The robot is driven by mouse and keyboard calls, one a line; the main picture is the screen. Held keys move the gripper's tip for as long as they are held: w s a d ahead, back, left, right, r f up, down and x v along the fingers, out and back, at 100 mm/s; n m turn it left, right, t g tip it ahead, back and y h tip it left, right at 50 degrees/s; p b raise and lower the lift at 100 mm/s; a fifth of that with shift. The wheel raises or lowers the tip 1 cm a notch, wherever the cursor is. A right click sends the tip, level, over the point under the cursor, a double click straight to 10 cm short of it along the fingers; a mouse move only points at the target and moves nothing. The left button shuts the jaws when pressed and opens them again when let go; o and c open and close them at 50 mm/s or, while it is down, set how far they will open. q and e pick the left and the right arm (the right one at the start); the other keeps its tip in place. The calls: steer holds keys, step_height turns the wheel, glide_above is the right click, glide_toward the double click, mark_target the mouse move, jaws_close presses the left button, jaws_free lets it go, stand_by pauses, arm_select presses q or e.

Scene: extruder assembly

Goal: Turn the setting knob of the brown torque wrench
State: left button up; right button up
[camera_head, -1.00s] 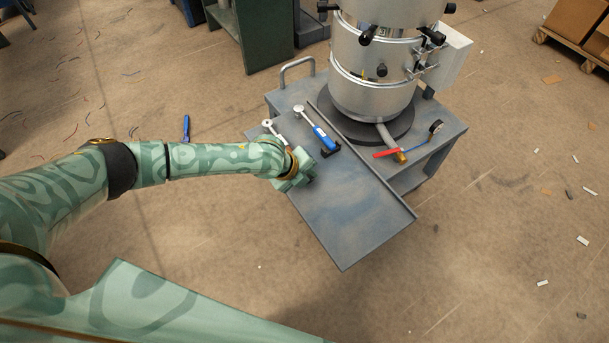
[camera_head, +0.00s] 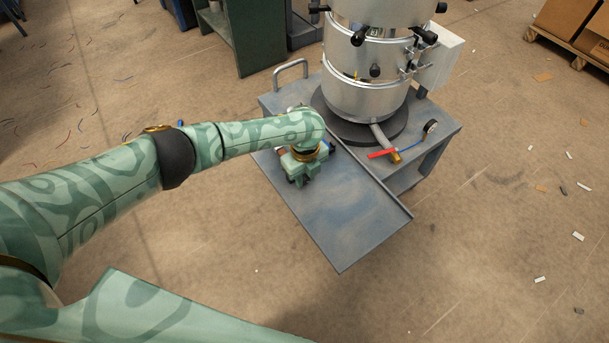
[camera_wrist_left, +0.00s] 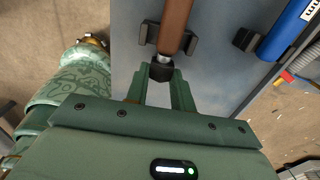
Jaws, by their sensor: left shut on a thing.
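The brown torque wrench (camera_wrist_left: 174,28) shows in the left wrist view, its handle resting between dark holder blocks on the grey tray. Its black setting knob (camera_wrist_left: 161,72) is at the near end of the handle. My left gripper (camera_wrist_left: 161,82) has its two fingers on either side of the knob and is shut on it. In the head view my left gripper (camera_head: 301,172) is over the tray's left side, and the arm hides the brown wrench there. My right gripper is not in view.
A blue wrench (camera_wrist_left: 288,28) lies to the right in a holder block. The grey tray (camera_head: 345,225) is bare towards the front.

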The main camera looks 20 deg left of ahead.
mark_target(305, 177)
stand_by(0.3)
arm_select(q)
steer(key=o, duration=0.7)
